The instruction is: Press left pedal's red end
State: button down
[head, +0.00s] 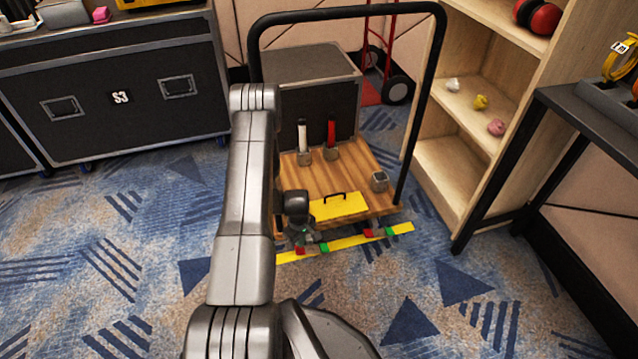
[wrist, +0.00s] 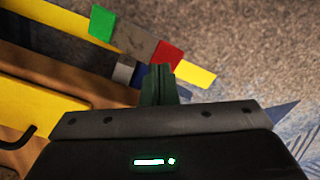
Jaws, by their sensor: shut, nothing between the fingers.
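The left pedal shows a red end (head: 300,251) and a green end (head: 323,247) on the yellow strip (head: 347,243) at the cart's front edge. In the wrist view its red end (wrist: 166,55) lies just beyond my fingertips and its green end (wrist: 101,22) is at upper left. The right pedal has a red end (head: 368,232) and a green end (head: 390,231). My gripper (wrist: 158,70) is shut and empty, pointing toward the left pedal's red end. In the head view my gripper (head: 306,240) partly covers this pedal. I cannot tell whether it touches.
A wooden shelf (head: 455,180) is at right. Carpet in front is clear.

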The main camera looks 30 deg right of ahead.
jog(key=shift+f+b, duration=1.5)
jog(key=shift+f, duration=0.3)
dwell(0.4)
jog(key=shift+r, duration=0.1)
jog(key=shift+r+p, duration=1.7)
jog(key=shift+r, duration=1.8)
notch_tip(320, 180, down, 7)
jog(key=b, duration=0.3)
jog(key=shift+f, duration=0.15)
jog(key=shift+r, duration=0.2)
jog(key=shift+r+p, duration=2.8)
jog(key=shift+r, duration=0.75)
